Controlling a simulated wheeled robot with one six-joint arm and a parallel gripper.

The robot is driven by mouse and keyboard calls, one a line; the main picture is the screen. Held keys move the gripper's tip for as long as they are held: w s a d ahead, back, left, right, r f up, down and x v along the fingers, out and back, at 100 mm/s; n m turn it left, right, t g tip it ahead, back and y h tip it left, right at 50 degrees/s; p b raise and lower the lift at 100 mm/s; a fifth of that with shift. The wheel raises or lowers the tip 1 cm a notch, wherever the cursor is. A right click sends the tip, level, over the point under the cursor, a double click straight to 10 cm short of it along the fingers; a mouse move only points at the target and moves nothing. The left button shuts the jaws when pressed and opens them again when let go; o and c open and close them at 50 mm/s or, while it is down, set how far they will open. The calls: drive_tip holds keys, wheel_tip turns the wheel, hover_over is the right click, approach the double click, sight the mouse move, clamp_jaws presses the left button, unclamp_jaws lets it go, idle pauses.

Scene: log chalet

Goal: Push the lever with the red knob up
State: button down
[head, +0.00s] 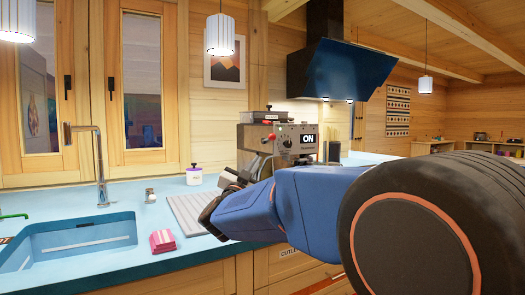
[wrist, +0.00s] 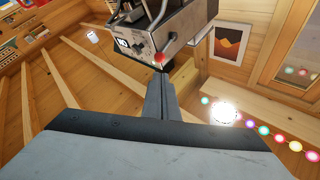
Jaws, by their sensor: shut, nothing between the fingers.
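A metal machine (head: 289,139) with an "ON" display stands on the counter in the head view. In the head view my gripper (head: 232,178) is low in front of the machine, partly hidden by my blue arm. The lever's shaft is not clear.
A ribbed drainboard (head: 190,212), a pink-striped sponge or cloth (head: 162,241), a small jar (head: 150,196) and a white pot (head: 194,175) are on the blue counter (head: 120,200). A sink (head: 75,240) is at left. A dark hood (head: 340,70) hangs above, right of the machine.

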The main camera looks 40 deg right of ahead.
sight(270, 137)
drive_tip(key=x, duration=1.3)
drive_tip(key=shift+w+d+r, duration=0.1)
drive_tip(key=shift+w+d, duration=0.05)
drive_tip(key=shift+d, duration=0.2)
drive_tip(key=shift+r, duration=0.15)
drive_tip(key=shift+r+n+y, duration=0.2)
drive_tip(key=shift+n+y, duration=0.2)
drive_tip(key=shift+n, duration=0.1)
drive_tip(key=shift+r, duration=0.15)
drive_tip(key=shift+w+d+r+n+y, duration=0.1)
drive_tip(key=shift+w+r+n+y, duration=0.2)
drive_tip(key=shift+r, duration=0.35)
drive_tip(key=shift+w+a+r+n+y, duration=0.1)
drive_tip(key=shift+r+n+y, duration=0.2)
drive_tip(key=shift+r+n, duration=0.25)
drive_tip(key=shift+w+d+r+n+y, duration=0.1)
drive_tip(key=shift+w+r+n+y, duration=0.15)
drive_tip(key=shift+r, duration=0.5)
